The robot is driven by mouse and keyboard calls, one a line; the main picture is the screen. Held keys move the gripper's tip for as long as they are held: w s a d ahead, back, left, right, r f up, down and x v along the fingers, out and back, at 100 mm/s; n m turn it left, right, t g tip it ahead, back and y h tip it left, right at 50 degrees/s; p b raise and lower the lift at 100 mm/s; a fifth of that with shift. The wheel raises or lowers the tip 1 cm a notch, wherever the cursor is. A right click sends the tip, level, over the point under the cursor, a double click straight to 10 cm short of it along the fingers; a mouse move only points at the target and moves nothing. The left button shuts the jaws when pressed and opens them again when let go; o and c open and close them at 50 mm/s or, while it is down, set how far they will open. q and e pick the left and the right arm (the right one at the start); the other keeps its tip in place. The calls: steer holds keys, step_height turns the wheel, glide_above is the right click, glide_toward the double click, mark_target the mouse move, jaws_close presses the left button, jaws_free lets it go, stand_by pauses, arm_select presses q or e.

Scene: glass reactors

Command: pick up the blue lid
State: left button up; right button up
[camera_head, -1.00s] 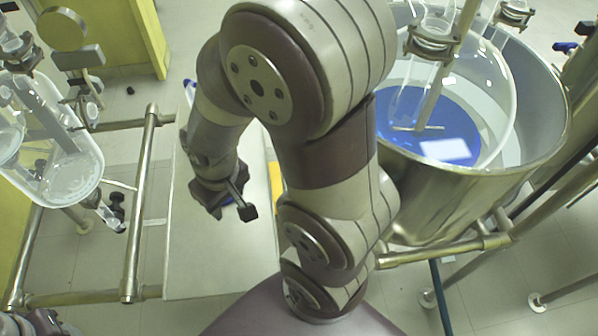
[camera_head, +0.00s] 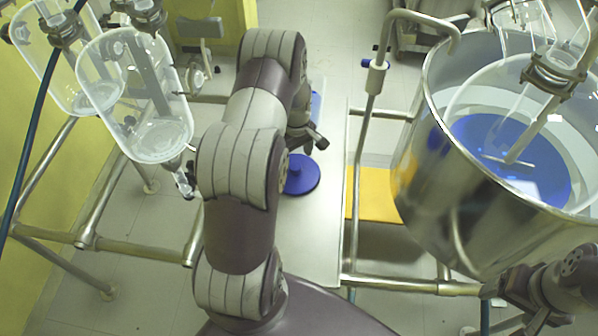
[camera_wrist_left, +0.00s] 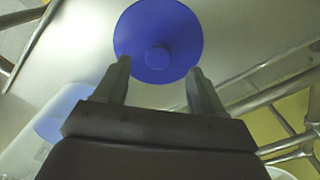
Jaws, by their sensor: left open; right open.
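The blue lid (camera_head: 301,178) is a round disc lying on the pale table, partly hidden by my left arm in the head view. In the left wrist view the lid (camera_wrist_left: 158,25) lies ahead of the fingers, with its small round knob (camera_wrist_left: 157,57) centred between the lines of the two fingers. My left gripper (camera_wrist_left: 157,75) is open and empty, its tips near the lid's edge. In the head view the left gripper (camera_head: 312,138) is just beyond the lid, partly hidden. My right gripper (camera_head: 515,310) is at the lower right, away from the lid.
A pale bottle with blue parts (camera_wrist_left: 62,118) is beside the left gripper in the wrist view. Glass vessels (camera_head: 140,95) on a metal frame stand left of my left arm. A large metal vat (camera_head: 425,190) stands at the right, with a bent pipe (camera_head: 372,90) beside the table (camera_head: 325,240).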

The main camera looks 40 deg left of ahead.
mark_target(295, 166)
arm_select(q)
steer(key=f, duration=0.4)
steer(key=f+p, duration=0.1)
steer(key=f, duration=0.1)
steer(key=shift+w+a+f, duration=0.1)
steer(key=shift+w+a, duration=0.05)
steer(key=shift+a, duration=0.15)
steer(key=c, duration=1.2)
steer(key=shift+o, duration=0.2)
